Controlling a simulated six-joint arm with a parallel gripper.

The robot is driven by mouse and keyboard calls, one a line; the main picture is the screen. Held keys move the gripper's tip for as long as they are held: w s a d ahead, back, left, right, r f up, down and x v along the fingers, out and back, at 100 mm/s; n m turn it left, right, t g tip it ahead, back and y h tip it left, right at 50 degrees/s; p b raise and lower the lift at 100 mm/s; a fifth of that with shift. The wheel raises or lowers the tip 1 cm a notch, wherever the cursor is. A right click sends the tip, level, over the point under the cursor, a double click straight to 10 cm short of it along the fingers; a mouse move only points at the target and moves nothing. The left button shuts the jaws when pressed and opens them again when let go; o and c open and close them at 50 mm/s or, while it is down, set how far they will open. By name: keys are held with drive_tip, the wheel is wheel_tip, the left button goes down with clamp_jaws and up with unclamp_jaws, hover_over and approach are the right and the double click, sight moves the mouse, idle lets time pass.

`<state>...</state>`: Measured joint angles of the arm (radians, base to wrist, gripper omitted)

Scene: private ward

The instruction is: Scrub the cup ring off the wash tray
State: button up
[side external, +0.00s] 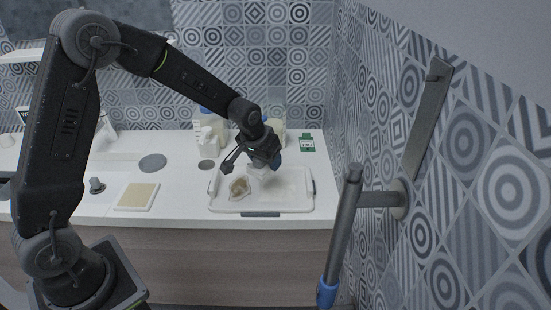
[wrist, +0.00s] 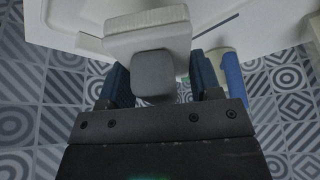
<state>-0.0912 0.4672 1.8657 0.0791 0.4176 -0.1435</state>
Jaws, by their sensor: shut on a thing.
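The white wash tray (side external: 290,203) lies on the counter, with dark handles at its ends. My gripper (side external: 266,163) is above its back part. In the wrist view my gripper (wrist: 158,82) has its blue fingers shut on the grey grip (wrist: 153,75) of a scrubber with a pale block-shaped head (wrist: 148,28). The head also shows small and pale below my gripper in the side view; I cannot tell whether it touches the tray.
Bottles (side external: 208,122) stand behind the tray near the tiled wall. A green-and-white box (side external: 307,142) stands at the back right. A pale square pad (side external: 137,196) and a grey disc (side external: 152,163) lie left. A grey rail with a blue end (side external: 343,235) is in front right.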

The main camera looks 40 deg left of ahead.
sight(249, 186)
drive_tip(key=s+a+n+g+y, duration=0.1)
drive_tip(key=s+a+n+y, duration=0.2)
drive_tip(key=n, duration=0.4)
drive_tip(key=shift+h, duration=0.3)
drive_tip(key=shift+w+a+f, duration=0.1)
drive_tip(key=shift+a+f, duration=0.1)
drive_tip(key=shift+f, duration=0.85)
drive_tip(key=shift+a+f, duration=0.15)
drive_tip(key=shift+f, duration=0.9)
drive_tip(key=shift+w+a+f, duration=0.1)
drive_tip(key=shift+a+f, duration=0.1)
drive_tip(key=shift+f, duration=0.85)
drive_tip(key=shift+s+f, duration=0.1)
drive_tip(key=shift+f, duration=0.55)
drive_tip(key=shift+s+a+r, duration=0.1)
drive_tip(key=shift+s+a, duration=0.45)
drive_tip(key=shift+a, duration=0.1)
drive_tip(key=shift+c, duration=0.3)
drive_tip(key=shift+s+a, duration=0.8)
drive_tip(key=shift+s, duration=0.05)
drive_tip(key=shift+w+d, duration=1.35)
drive_tip(key=shift+d, duration=0.3)
drive_tip(key=shift+s+d, duration=0.45)
drive_tip(key=shift+s, duration=0.15)
drive_tip(key=s+a, duration=0.2)
drive_tip(key=a, duration=0.1)
drive_tip(key=shift+s, duration=0.35)
drive_tip(key=shift+w+d, duration=1.4)
drive_tip(key=shift+w+r, duration=0.1)
wheel_tip(249, 186, up, 8)
